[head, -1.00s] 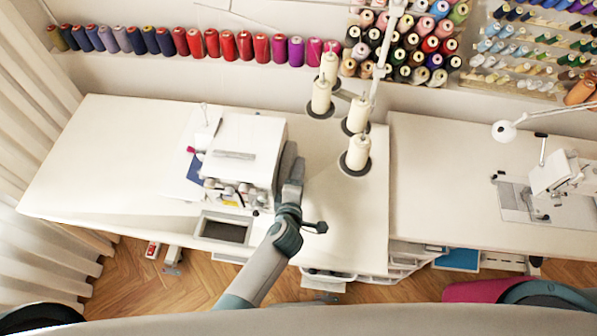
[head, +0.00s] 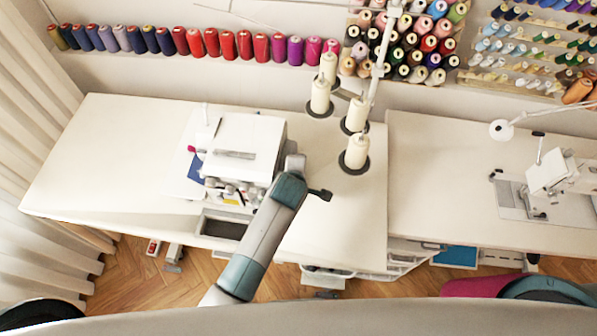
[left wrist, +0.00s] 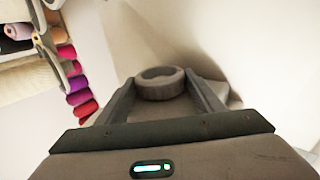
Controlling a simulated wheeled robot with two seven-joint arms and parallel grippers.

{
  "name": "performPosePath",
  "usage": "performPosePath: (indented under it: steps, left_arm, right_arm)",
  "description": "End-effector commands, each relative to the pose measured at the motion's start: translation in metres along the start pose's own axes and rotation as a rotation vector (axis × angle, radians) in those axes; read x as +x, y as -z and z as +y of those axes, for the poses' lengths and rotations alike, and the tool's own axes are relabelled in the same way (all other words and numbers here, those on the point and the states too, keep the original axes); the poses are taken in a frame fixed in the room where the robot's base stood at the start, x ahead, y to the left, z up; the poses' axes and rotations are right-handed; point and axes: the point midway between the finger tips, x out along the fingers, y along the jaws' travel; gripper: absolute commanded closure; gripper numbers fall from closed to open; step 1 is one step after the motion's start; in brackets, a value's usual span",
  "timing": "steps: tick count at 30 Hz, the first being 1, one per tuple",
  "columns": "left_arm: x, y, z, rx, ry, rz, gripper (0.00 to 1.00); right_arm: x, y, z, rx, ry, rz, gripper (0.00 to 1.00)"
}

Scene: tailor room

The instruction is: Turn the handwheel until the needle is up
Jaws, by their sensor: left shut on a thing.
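The white sewing machine (head: 252,135) stands on the long white table in the head view. My left arm reaches to its right side and covers part of that side. In the left wrist view, a grey round handwheel (left wrist: 160,84) sits between the two fingers of my left gripper (left wrist: 160,92), which is shut on it. In the head view the handwheel and the fingertips are hidden behind my wrist. The needle cannot be made out in either view. My right gripper is not in view.
Cream thread cones (head: 320,97) on a stand rise right of the machine. The white table (head: 110,160) is clear to the left. A second sewing machine (head: 552,175) stands on the right table. Many coloured spools (head: 245,46) line the wall.

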Motion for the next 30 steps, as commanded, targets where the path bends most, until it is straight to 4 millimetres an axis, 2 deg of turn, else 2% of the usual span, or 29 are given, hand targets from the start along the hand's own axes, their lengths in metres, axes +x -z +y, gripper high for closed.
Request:
performPosePath:
  steps: [16, 17, 18, 30]
  left_arm:
    - [0.0007, 0.0013, -0.0014, 0.0, 0.023, 0.003, 0.61]
    - [0.0007, 0.0013, -0.0014, 0.001, 0.023, 0.003, 0.32]
    - [0.0007, 0.0013, -0.0014, 0.0, 0.022, 0.003, 0.22]
    - [-0.0009, 0.0004, 0.0001, 0.0, 0.019, 0.001, 0.2]
  right_arm:
    - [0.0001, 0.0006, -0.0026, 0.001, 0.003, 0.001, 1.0]
    - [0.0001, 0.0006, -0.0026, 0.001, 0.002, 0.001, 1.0]
    - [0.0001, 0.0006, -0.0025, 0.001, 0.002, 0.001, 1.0]
    - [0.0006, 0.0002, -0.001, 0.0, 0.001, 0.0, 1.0]
